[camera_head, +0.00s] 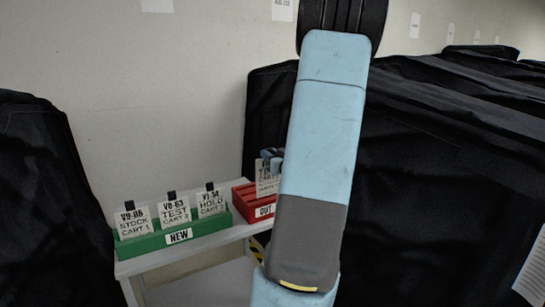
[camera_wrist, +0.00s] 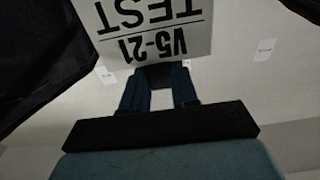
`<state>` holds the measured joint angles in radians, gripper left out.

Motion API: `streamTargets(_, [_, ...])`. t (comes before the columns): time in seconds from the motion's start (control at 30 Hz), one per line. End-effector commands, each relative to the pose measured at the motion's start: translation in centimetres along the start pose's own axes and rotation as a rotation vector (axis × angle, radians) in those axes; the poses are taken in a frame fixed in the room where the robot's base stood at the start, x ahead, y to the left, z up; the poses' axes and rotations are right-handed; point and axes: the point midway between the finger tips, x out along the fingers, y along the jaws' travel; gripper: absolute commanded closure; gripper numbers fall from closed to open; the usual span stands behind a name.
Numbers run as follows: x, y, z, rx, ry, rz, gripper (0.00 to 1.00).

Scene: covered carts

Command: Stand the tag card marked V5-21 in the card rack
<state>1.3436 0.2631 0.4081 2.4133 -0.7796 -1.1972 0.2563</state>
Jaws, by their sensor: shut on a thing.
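The tag card V5-21 (camera_wrist: 155,28), white with the word TEST, appears upside down in the wrist view. My gripper (camera_wrist: 158,78) is shut on the black tab at the card's edge. In the head view, the held card (camera_head: 267,180) is upright above the red rack marked OUT (camera_head: 262,212), partly hidden by my arm. I cannot tell whether its lower edge touches the rack. My gripper (camera_head: 273,156) is at the card's top, mostly behind the arm. The green rack marked NEW (camera_head: 140,246) holds three upright cards, V9-86 (camera_head: 134,222), V0-63 (camera_head: 174,212) and V1-14 (camera_head: 211,202).
Both racks stand on a light grey shelf unit (camera_head: 130,265) near the wall. Black covered carts stand at left (camera_head: 40,190) and right (camera_head: 440,180). My arm hides the shelf's right end. Small labels hang on the pale wall.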

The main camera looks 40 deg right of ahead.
Motion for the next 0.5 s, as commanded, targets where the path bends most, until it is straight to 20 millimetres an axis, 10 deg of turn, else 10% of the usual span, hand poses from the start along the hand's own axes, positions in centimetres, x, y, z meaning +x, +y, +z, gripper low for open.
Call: streamTargets(0.5, [2.8,0.1,0.8,0.001,0.000,0.002,1.00])
